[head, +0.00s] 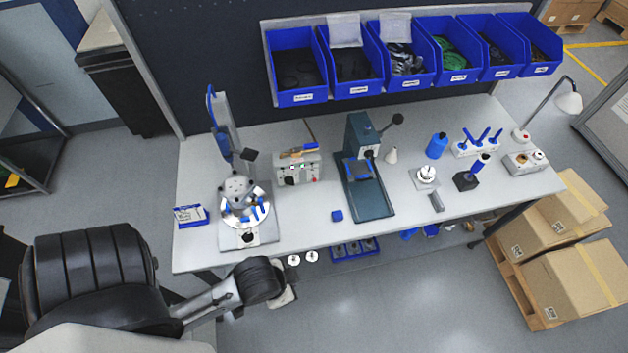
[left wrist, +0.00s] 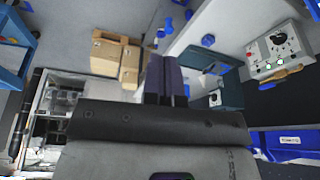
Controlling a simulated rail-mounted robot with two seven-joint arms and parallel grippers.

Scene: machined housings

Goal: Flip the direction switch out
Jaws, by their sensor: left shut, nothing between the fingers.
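A grey control box (head: 299,173) stands on the workbench, left of the green press. The box also shows at the upper right of the left wrist view (left wrist: 272,47). Which of its small controls is the direction switch, and its position, I cannot tell. My left gripper (head: 286,296) is in front of the bench's front edge, well away from the box. In the left wrist view its dark fingers (left wrist: 167,82) are together and empty. My right gripper is in neither view.
A green press (head: 376,203) stands right of the box, and a round-table fixture (head: 246,208) stands left of it. Blue bins (head: 297,66) hang behind. Cartons (head: 575,275) are stacked at the right.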

